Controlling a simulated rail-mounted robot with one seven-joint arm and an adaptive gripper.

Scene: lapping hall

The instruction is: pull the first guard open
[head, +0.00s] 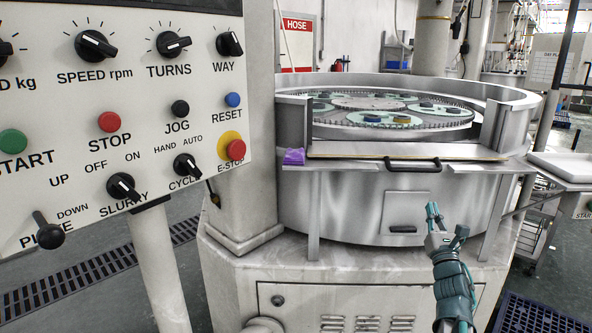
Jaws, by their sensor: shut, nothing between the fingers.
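The round steel lapping machine tub (350,212) fills the middle of the head view. At its front, between two upright side plates, lies a flat pale panel (350,152) with a black bar handle (413,164) on its front edge. This looks like the guard; how far it is open I cannot tell. Above it the geared plate (400,113) inside shows. My gripper (444,222) is below and right of the handle, in front of the tub wall, apart from the handle. It is shut and empty.
A control panel (120,110) with knobs and buttons stands close on the left. A purple object (293,157) sits at the panel's left end. A small hatch (405,211) is in the tub wall. A white tray (562,166) is at right.

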